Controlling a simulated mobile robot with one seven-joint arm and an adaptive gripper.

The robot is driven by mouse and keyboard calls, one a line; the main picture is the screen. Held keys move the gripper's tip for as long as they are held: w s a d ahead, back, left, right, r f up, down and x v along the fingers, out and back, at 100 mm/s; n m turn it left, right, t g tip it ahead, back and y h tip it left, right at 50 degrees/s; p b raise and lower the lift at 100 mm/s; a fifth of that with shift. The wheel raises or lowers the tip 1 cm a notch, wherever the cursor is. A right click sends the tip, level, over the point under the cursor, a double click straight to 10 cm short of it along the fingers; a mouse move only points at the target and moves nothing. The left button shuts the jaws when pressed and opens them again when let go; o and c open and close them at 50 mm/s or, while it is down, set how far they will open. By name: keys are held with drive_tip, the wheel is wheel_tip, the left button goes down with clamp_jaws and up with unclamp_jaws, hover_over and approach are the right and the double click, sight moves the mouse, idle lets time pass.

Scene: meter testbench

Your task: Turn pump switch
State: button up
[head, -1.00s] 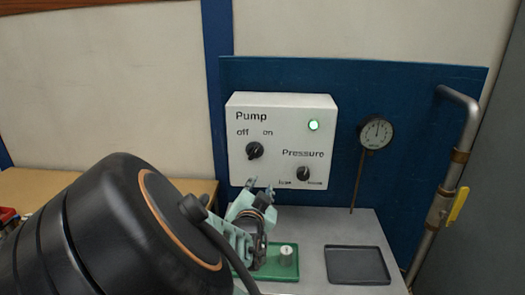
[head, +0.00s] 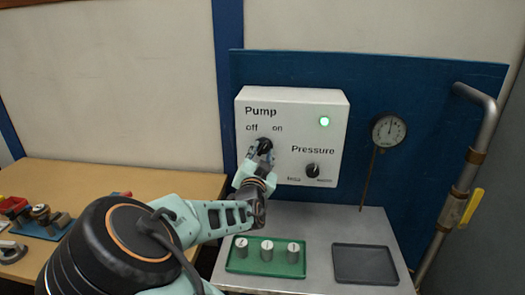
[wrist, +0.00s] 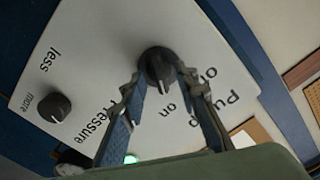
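The pump switch, a black knob (head: 264,145), is on the white control box (head: 320,135), below the "off" and "on" labels. My gripper (head: 262,155) is at this knob in the head view, its fingers partly covering it. In the wrist view, the two fingertips (wrist: 159,83) lie on either side of the pump knob (wrist: 157,66). The fingers are apart; contact with the knob cannot be made out. A pale mark on the knob appears to point toward "on". The green lamp (head: 324,121) on the box is lit.
A second black knob (head: 313,170), labelled "Pressure", sits lower right on the box. Below are a green tray (head: 239,266) with three metal cylinders and an empty dark tray (head: 365,264). A gauge (head: 388,130) and a pipe with a yellow handle (head: 471,207) stand right.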

drive_tip(key=shift+w, duration=0.4)
drive_tip(key=shift+c, duration=0.2)
clamp_jaws()
drive_tip(key=shift+n, duration=0.4)
drive_tip(key=n+b, duration=0.1)
drive_tip(key=n, duration=0.3)
drive_tip(key=shift+n, duration=0.4)
drive_tip(key=n, duration=0.6)
drive_tip(key=shift+a, duration=0.1)
drive_tip(key=shift+n, duration=0.3)
